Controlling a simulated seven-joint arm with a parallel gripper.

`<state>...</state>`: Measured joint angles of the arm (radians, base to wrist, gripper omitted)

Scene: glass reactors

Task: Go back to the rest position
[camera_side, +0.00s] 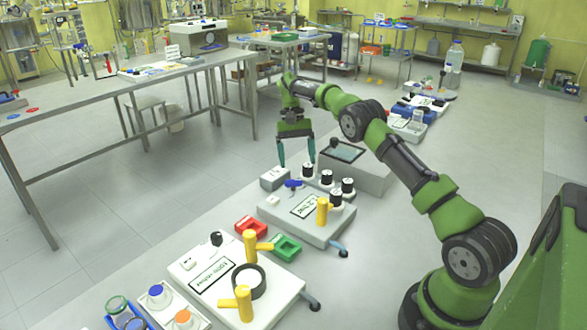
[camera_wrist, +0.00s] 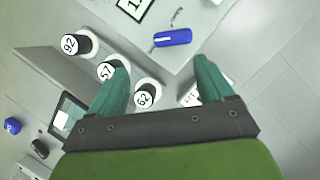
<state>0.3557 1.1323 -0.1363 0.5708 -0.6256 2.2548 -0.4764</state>
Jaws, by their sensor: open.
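My gripper (camera_side: 297,158) is open and empty, pointing down above the far end of the white station with black knobs. Its two teal fingers are spread apart and also show in the wrist view (camera_wrist: 160,85). White-topped black knobs stand below it; the wrist view shows ones marked 92 (camera_wrist: 76,44), 57 (camera_wrist: 108,70) and 62 (camera_wrist: 147,93). A blue handle (camera_wrist: 173,38) lies beyond the fingertips, and it shows in the side view (camera_side: 293,184). A small grey box (camera_side: 274,178) is just left of the gripper. The right finger partly hides a lettered white box (camera_wrist: 190,95).
A grey box with a dark screen (camera_side: 345,152) stands behind the knobs. Nearer are red (camera_side: 250,227) and green (camera_side: 286,247) trays and a white station with yellow handles (camera_side: 205,272). A long metal table (camera_side: 100,98) is at left. Floor between is clear.

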